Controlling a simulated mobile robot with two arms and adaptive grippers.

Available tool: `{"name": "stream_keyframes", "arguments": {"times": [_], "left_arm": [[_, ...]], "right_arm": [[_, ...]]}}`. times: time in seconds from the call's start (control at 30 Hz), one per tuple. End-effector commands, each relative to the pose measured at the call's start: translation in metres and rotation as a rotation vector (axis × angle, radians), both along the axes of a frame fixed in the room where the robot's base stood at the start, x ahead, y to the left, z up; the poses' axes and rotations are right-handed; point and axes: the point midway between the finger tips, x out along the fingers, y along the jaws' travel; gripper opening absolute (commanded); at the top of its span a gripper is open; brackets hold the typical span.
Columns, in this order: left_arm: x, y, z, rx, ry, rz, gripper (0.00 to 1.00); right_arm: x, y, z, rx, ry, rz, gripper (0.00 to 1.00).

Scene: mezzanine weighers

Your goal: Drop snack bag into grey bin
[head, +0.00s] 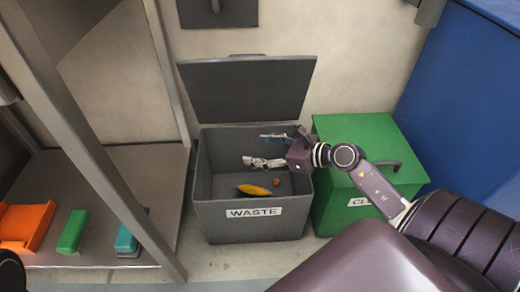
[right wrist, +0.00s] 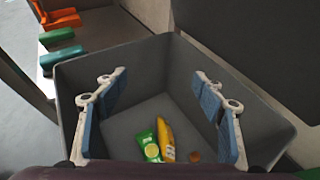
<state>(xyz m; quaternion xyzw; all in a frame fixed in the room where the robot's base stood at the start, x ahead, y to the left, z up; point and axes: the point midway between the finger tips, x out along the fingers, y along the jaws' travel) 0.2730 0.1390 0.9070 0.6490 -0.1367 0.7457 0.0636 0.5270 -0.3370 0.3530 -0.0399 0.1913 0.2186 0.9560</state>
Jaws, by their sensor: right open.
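The open grey bin (head: 250,219), labelled WASTE, stands on the floor with its lid (head: 247,90) raised against the wall. A green snack bag with a yellow patch (right wrist: 148,146) lies on the bin's floor in the right wrist view, beside a yellow banana-like item (right wrist: 166,138). In the head view I cannot make out the bag; the yellow item (head: 254,190) shows there. My right gripper (head: 257,149) is over the bin's opening, fingers spread wide, with nothing between them. It also shows open in the right wrist view (right wrist: 155,80). My left gripper is out of view.
A small brown scrap (head: 276,182) lies in the bin. A closed green bin (head: 355,150) stands close on the right. At left, a shelf (head: 150,180) behind a metal post holds orange (head: 25,225), green (head: 72,231) and teal (head: 126,241) items.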

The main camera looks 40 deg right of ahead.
Motion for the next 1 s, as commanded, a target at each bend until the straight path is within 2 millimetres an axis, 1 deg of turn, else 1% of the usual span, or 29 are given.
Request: {"name": "stream_keyframes", "arguments": {"times": [0.17,0.33,0.47,0.8,1.0], "left_arm": [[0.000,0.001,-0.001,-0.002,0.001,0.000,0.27],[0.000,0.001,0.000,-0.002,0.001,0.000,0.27],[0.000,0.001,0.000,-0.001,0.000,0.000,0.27],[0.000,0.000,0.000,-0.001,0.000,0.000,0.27],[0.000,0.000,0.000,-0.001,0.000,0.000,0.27]], "right_arm": [[-0.001,0.000,0.000,0.000,0.001,0.000,0.63],[-0.011,-0.005,0.003,0.000,0.004,-0.001,0.63],[-0.027,-0.013,0.010,-0.002,0.005,0.000,0.63],[-0.078,-0.037,0.034,-0.002,0.004,0.000,0.63],[-0.095,-0.046,0.043,0.001,0.002,-0.002,0.63]]}}
